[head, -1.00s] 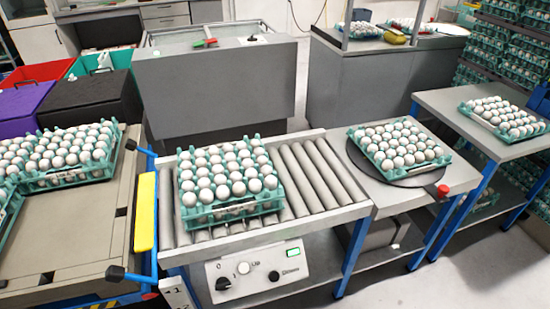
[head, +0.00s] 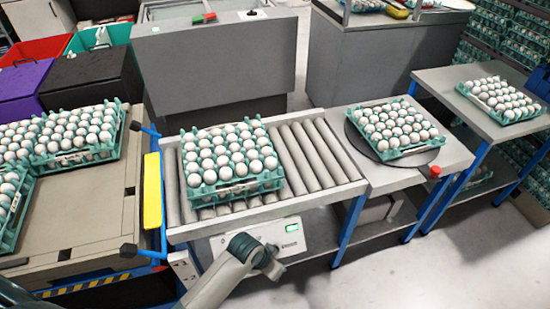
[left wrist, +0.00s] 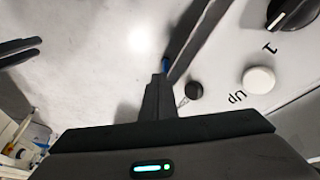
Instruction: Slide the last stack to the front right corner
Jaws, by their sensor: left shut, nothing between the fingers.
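Green trays of white eggs stand in several places in the head view. A stack (head: 238,190) sits on the left part of the roller conveyor (head: 312,160). One tray (head: 408,151) is on the round turntable plate, and another (head: 515,118) is on the right table (head: 440,82). More stand on the cart at the left, including a tray stack (head: 68,160). My left arm reaches in front of the conveyor's control panel, below the roller stack and apart from it. In the left wrist view my left gripper (left wrist: 160,80) is shut and empty, near the panel. My right gripper is not visible.
The control panel (left wrist: 295,85) has a black knob (left wrist: 290,12) and a white button (left wrist: 259,80). A yellow bar (head: 152,190) edges the cart (head: 90,220), whose front is bare. The rollers right of the stack are empty. A red knob (head: 435,171) marks the turntable corner.

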